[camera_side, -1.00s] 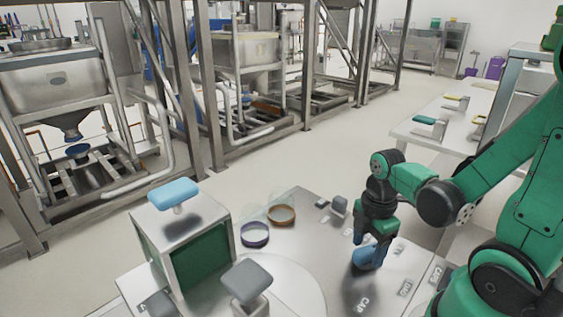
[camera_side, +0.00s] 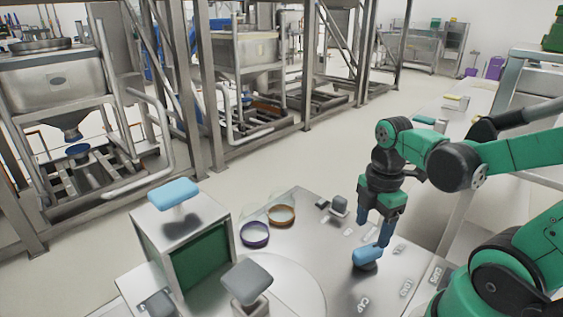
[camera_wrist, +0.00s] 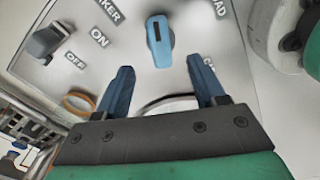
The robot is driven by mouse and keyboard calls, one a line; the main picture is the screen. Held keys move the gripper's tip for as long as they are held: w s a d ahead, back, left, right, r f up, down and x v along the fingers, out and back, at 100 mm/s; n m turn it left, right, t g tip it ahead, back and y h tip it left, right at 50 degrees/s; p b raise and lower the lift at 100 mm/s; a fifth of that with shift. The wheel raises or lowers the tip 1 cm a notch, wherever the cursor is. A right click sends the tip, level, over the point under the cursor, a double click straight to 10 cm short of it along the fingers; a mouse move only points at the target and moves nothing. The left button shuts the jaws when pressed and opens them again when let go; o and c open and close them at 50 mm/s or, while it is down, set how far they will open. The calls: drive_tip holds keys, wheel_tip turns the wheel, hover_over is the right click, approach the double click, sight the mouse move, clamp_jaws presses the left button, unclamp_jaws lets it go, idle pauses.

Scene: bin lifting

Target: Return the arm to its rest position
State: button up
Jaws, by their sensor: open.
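My gripper (camera_side: 375,232) hangs over the steel panel with its blue fingers pointing down. It is open and empty. In the camera_wrist view my gripper (camera_wrist: 165,92) shows its two blue fingers spread apart with nothing between them. A blue knob (camera_side: 367,257) sits on the panel just below the fingertips in the camera_side view. In the camera_wrist view the blue knob (camera_wrist: 160,42) with a dark slot lies beyond the fingertips, apart from them.
A grey switch (camera_side: 339,205) stands on the panel (camera_side: 335,262). A purple ring (camera_side: 254,235) and an orange ring (camera_side: 281,215) lie further left. A metal box with a light-blue handle (camera_side: 173,193) and a grey handle (camera_side: 247,282) stand at front left. Above the panel is free room.

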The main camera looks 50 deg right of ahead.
drive_tip(key=shift+r, duration=0.35)
